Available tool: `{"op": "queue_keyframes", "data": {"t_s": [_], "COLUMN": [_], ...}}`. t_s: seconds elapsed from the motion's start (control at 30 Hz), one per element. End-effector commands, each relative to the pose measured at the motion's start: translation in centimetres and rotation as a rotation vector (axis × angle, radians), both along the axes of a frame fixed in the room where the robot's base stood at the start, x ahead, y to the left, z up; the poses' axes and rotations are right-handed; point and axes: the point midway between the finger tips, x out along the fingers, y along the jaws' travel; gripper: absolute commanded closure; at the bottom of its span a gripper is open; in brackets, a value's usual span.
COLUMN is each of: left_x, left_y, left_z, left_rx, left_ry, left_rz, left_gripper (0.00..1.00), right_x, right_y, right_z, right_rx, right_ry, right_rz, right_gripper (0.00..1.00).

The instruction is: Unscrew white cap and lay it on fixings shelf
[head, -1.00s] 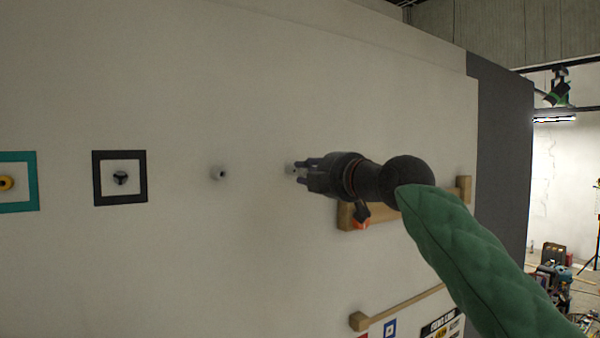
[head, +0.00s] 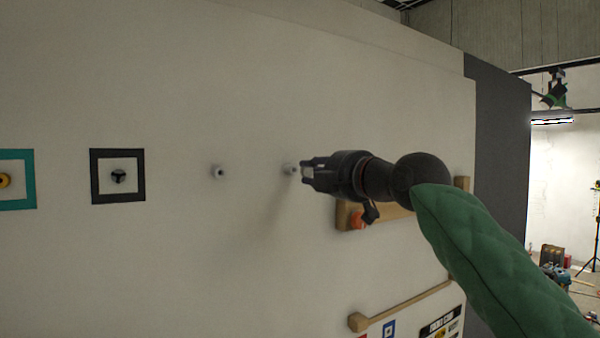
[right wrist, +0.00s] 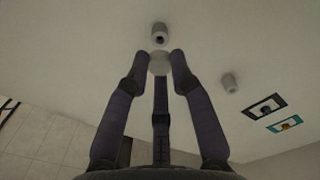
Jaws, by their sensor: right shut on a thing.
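The white cap (right wrist: 160,63) is a pale disc held between the fingertips of my right gripper (right wrist: 160,58). The right gripper also shows in the head view (head: 306,172), just off the wall. A grey-white stud (head: 290,169) with a dark centre sticks out of the wall just left of the fingertips; in the wrist view the stud (right wrist: 159,34) stands apart from the cap. A wooden shelf (head: 400,211) on the wall lies behind and below my gripper, partly hidden by it. My left gripper is not in view.
Another stud (head: 217,171) is further left. A black square frame (head: 95,178) holds a dark three-lobed knob, and a teal frame (head: 28,180) a yellow piece. An orange object (head: 357,219) is at the shelf. A wooden rail (head: 410,303) is below. The wall between is bare.

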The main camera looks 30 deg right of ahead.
Motion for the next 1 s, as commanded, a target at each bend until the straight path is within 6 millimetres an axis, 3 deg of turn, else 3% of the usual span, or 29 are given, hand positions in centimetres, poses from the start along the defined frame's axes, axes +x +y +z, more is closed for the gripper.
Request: {"op": "queue_keyframes", "data": {"t_s": [1.0], "left_x": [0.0], "left_y": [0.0], "left_z": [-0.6], "left_rx": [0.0], "left_ry": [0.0], "left_rz": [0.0], "left_gripper": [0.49], "right_x": [-1.8], "right_y": [-0.1], "right_z": [0.0], "right_rx": [0.001], "right_ry": [-0.001], "right_rz": [0.001], "right_gripper": [1.0]}}
